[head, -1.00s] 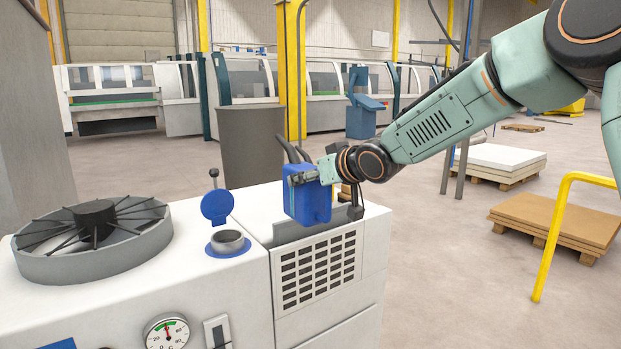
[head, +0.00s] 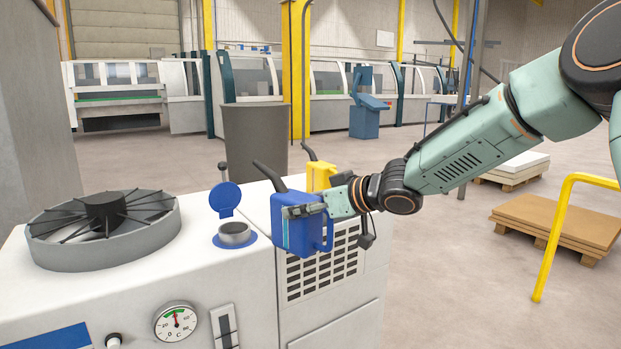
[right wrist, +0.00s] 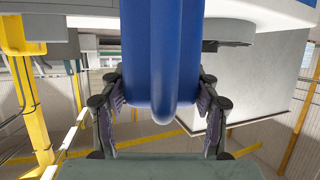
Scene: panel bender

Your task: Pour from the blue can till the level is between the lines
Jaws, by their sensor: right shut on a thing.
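The blue can (head: 290,232) is held by my right gripper (head: 303,211), over the front edge of the white machine's top, about upright. Its dark spout (head: 268,176) points up and left. In the right wrist view the blue can (right wrist: 138,60) fills the space between the fingers of the gripper (right wrist: 166,100). The filler neck (head: 235,234) stands open to the left of the can, its blue lid (head: 226,198) raised behind it. The can is apart from the neck. A narrow level gauge (head: 225,325) is on the machine's front; its lines and level are too small to read. My left gripper is out of view.
A yellow can (head: 318,177) stands behind the blue can. A round fan (head: 105,230) rises from the machine top at left. A dial (head: 175,323) is on the front. A grey bin (head: 255,140) stands behind, and a yellow rail (head: 553,235) at right.

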